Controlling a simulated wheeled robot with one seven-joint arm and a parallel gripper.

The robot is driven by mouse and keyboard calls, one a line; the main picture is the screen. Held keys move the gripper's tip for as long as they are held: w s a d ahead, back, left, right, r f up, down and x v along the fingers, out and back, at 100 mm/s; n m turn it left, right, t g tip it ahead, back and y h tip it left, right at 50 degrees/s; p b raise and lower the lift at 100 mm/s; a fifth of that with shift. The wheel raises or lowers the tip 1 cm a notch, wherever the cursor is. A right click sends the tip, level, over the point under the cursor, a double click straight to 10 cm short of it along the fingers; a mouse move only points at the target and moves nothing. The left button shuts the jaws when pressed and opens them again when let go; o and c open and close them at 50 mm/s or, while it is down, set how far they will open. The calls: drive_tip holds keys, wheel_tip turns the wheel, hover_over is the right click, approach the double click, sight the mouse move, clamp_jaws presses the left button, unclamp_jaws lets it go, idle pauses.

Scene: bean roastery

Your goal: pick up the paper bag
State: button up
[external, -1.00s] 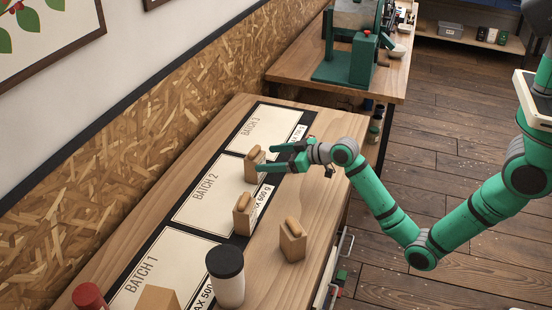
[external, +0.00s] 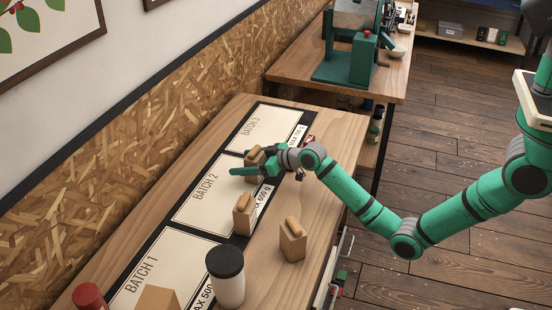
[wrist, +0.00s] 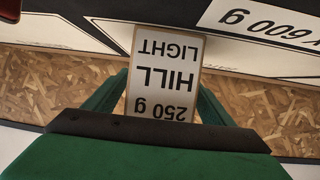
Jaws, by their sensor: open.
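A small brown paper bag (external: 254,157) with a rolled top stands at the near edge of the Batch 2 card, by the Batch 3 card. My gripper (external: 247,162) is open around it, one finger on each side. In the wrist view the bag's white label (wrist: 165,75) reads "HILL LIGHT 250 g" upside down between the two green fingers. I cannot tell whether the fingers touch the bag. Similar paper bags stand lower on the Batch 2 card (external: 243,215), on bare wood (external: 293,243) and on the Batch 1 card (external: 157,300).
A white cup with a black lid (external: 229,283) and a red-topped item (external: 88,297) stand at the table's near end. The wall panel (external: 130,150) runs along the left. A green machine (external: 345,60) stands on the farther table. Bare wood lies right of the cards.

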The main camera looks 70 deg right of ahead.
drive_tip(key=c, duration=1.3)
drive_tip(key=shift+c, duration=0.2)
drive_tip(key=shift+r, duration=0.1)
